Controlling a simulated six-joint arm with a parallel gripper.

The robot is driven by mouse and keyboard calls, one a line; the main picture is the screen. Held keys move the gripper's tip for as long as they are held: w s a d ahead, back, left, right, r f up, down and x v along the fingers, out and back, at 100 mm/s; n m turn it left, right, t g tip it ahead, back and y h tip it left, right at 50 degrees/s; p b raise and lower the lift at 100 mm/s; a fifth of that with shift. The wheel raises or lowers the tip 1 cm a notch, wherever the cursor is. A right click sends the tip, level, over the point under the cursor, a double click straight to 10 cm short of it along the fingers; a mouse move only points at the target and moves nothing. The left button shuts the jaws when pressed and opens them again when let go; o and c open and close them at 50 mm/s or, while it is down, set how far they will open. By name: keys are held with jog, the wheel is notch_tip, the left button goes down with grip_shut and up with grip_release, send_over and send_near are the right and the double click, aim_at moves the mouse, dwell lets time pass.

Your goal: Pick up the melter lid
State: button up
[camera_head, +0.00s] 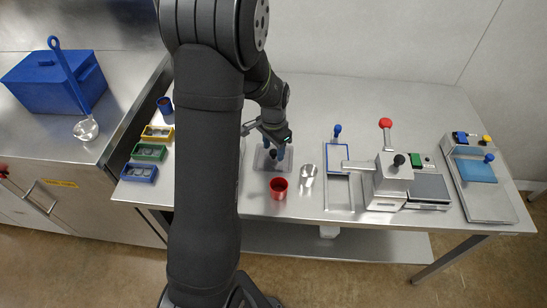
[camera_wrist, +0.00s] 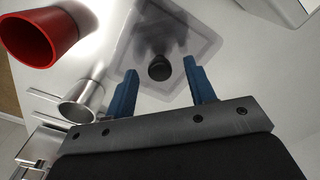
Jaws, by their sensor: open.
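A clear, see-through square lid with a dark round knob, which I take as the melter lid (camera_head: 264,165), lies on the steel table below my gripper (camera_head: 274,149). In the wrist view the lid (camera_wrist: 207,45) spreads beyond the fingertips, and its black knob (camera_wrist: 159,68) appears between the two blue fingers. My gripper (camera_wrist: 160,78) is open, with one finger on either side of the knob in the picture. I cannot tell whether the fingertips are level with the knob or still above it. No contact shows.
A red cup (camera_head: 279,188) and a metal cup (camera_head: 308,174) stand close in front of the lid. To the right are a blue-topped tray (camera_head: 338,187), a machine with a red-knobbed lever (camera_head: 385,124) and another blue-topped unit (camera_head: 475,170). The table behind the lid is clear.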

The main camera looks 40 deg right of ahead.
jog(key=shift+f, duration=0.2)
grip_shut()
jog(key=shift+r, duration=0.15)
